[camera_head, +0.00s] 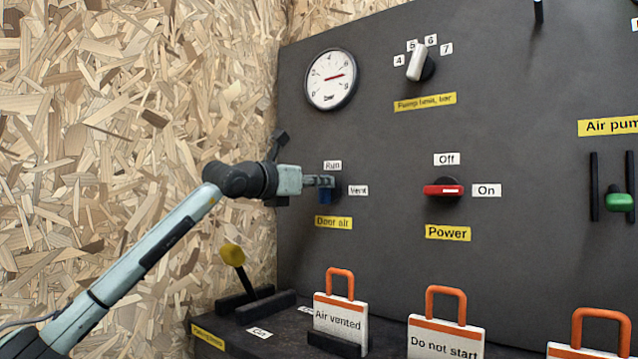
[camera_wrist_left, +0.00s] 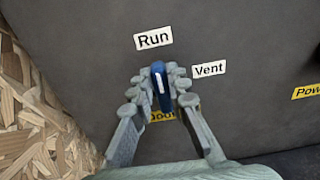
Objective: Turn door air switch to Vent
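The door air switch (camera_head: 325,196) is a small blue knob on the dark panel, above a yellow label partly hidden in the left wrist view. In that view the blue knob (camera_wrist_left: 160,86) has a white mark and points up at the Run label (camera_wrist_left: 153,38). The Vent label (camera_wrist_left: 209,69) is to its upper right. My left gripper (camera_head: 322,182) is at the knob; in the wrist view its fingertips (camera_wrist_left: 159,78) close in on both sides of the knob and appear to touch it. My right gripper is not in view.
A red power switch (camera_head: 444,190) is to the right, with a gauge (camera_head: 331,79) and white pump knob (camera_head: 415,64) above. A yellow-tipped lever (camera_head: 232,256) and orange-handled signs (camera_head: 341,310) stand below. A chipboard wall (camera_head: 130,90) is at left.

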